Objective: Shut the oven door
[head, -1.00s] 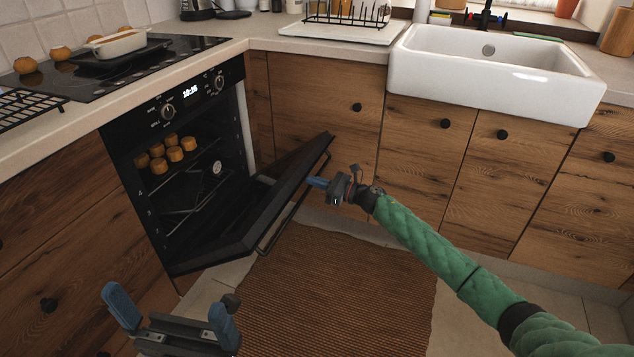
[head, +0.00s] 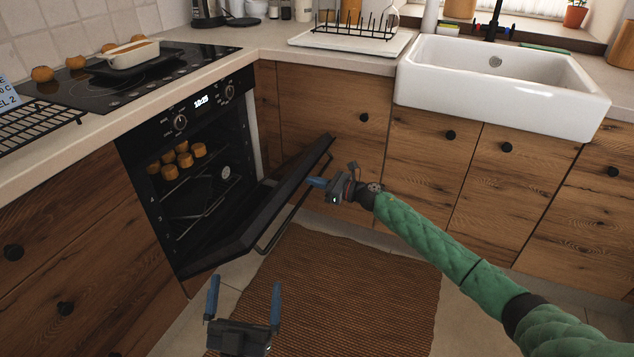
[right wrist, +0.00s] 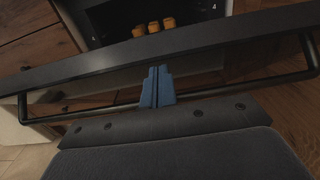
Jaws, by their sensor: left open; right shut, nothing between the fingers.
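The oven (head: 205,110) is built into the counter at the left, with several muffins (head: 178,160) on a rack inside. Its black door (head: 262,215) stands partly open, tilted outward, with a bar handle (head: 272,236) on its outer face. My right gripper (head: 314,182) is shut and empty at the door's upper right edge. In the right wrist view its blue fingers (right wrist: 156,86) lie over the handle bar (right wrist: 240,91) and reach to the door (right wrist: 200,58); I cannot tell if they touch. My left gripper (head: 243,290) is open and empty, low in front of the door.
A brown mat (head: 350,285) covers the floor in front of the oven. Wooden cabinets (head: 330,120) and a white sink (head: 505,85) stand at the right. A hob (head: 130,75) with a dish (head: 130,54) is above the oven.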

